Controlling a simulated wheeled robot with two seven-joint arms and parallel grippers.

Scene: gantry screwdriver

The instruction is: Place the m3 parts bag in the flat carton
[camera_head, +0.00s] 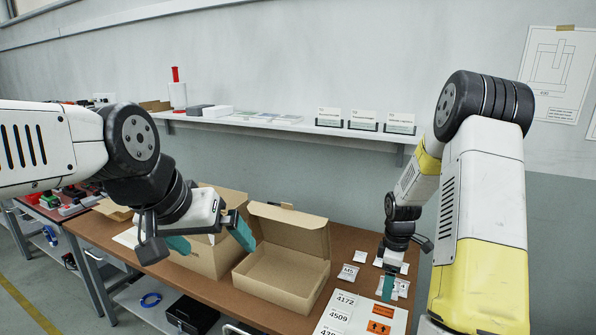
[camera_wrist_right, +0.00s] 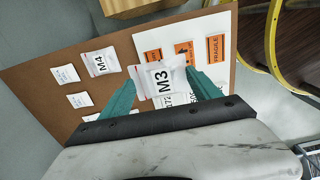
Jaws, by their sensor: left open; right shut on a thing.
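The m3 parts bag (camera_wrist_right: 162,80) is a small white bag labelled M3, seen close up in the right wrist view. My right gripper (camera_wrist_right: 160,92) is shut on it, with a teal finger on each side. In the head view my right gripper (camera_head: 389,286) is low over the right part of the table, by the label sheet. The flat carton (camera_head: 278,274) stands open on the table left of it, lid raised at the back, its visible inside empty. My left gripper (camera_head: 208,240) is open and empty, above the taller box left of the flat carton.
An M4 bag (camera_wrist_right: 101,62) and several other small white bags lie on the brown table (camera_head: 333,262). A white sheet with orange labels (camera_head: 362,316) lies at the front right. A taller carton (camera_head: 203,262) stands left of the flat carton. A wall shelf (camera_head: 285,128) runs behind.

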